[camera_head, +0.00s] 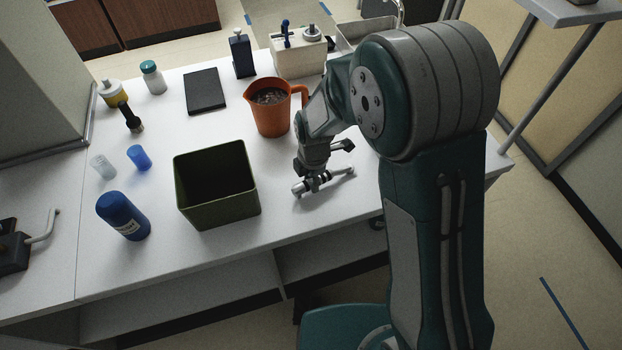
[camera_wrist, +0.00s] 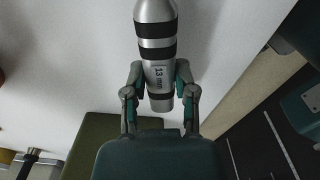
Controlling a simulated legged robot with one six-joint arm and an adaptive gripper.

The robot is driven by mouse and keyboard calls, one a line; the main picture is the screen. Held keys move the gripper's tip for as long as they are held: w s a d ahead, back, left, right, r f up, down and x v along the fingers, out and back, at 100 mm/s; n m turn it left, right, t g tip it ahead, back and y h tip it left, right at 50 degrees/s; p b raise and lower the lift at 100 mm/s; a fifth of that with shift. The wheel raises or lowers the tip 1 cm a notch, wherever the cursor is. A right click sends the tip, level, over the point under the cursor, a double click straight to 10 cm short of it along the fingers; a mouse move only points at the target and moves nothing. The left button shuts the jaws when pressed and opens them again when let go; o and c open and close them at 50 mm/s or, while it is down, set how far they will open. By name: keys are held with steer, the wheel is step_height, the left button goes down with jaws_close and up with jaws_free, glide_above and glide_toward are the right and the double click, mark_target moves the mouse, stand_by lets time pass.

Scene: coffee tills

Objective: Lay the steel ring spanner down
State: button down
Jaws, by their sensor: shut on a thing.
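The steel ring spanner (camera_head: 343,172) is a silver bar with black bands, in the head view just right of the dark green bin. My gripper (camera_head: 314,178) points down at the spanner, close to the white counter. In the wrist view my gripper (camera_wrist: 158,78) has a finger on each side of the spanner and is shut on it. The spanner is at or just above the counter top; I cannot tell whether it touches.
The open green bin (camera_head: 225,213) stands left of my gripper, and an orange jug (camera_head: 272,120) stands behind. A blue bottle (camera_head: 124,218) and small cups are farther left. White counter (camera_head: 290,222) is bare around the spanner, with its front edge close by.

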steer(key=shift+c, duration=1.7)
jaws_free()
steer(key=shift+o, duration=0.3)
steer(key=shift+o, duration=1.3)
steer(key=shift+r, duration=1.5)
steer(key=shift+r, duration=3)
